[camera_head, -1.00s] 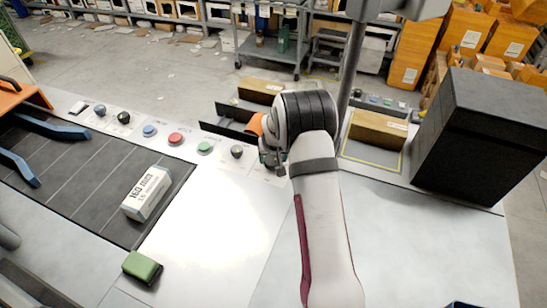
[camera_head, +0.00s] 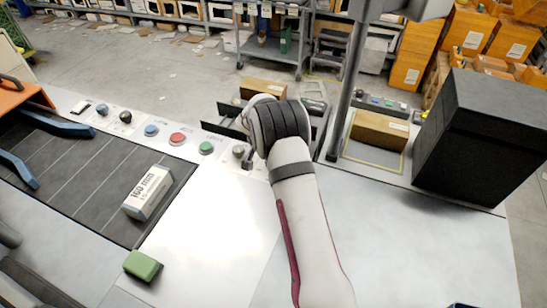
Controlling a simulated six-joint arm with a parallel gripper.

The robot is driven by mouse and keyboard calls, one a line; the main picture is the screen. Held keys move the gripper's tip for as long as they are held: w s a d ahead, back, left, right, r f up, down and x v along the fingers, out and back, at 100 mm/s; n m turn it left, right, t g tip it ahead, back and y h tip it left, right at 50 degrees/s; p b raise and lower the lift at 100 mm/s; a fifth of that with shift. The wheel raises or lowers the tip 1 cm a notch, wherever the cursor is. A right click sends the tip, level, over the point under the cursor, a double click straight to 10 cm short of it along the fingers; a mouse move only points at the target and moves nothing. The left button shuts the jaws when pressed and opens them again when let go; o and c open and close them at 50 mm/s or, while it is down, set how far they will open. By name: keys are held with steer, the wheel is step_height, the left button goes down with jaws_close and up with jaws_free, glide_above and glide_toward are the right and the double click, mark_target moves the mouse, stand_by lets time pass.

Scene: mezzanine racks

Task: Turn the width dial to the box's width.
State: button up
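A white box (camera_head: 148,193) printed "160 mm" lies on the dark conveyor bed at left. A strip of controls runs behind the bed. At its right end is a grey knob (camera_head: 238,151); at its left end are a grey-blue knob (camera_head: 102,109) and a black knob (camera_head: 125,117). Their labels and settings are too small to read, so I cannot tell which is the width dial. My gripper (camera_head: 248,161) points down just right of the grey knob, mostly hidden behind my wrist. Whether it touches the knob or how its fingers stand is not visible.
Blue (camera_head: 151,130), red (camera_head: 178,139) and green (camera_head: 206,148) buttons line the strip. A green block (camera_head: 142,265) sits at the bed's front corner. A brown carton (camera_head: 378,131) and a tall black box (camera_head: 480,140) stand at right. The white tabletop in front is clear.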

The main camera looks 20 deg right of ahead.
stand_by(0.3)
steer(key=o, duration=1.4)
steer(key=shift+c, duration=0.2)
steer(key=v, duration=1.5)
steer(key=shift+r, duration=0.35)
steer(key=shift+a, duration=0.1)
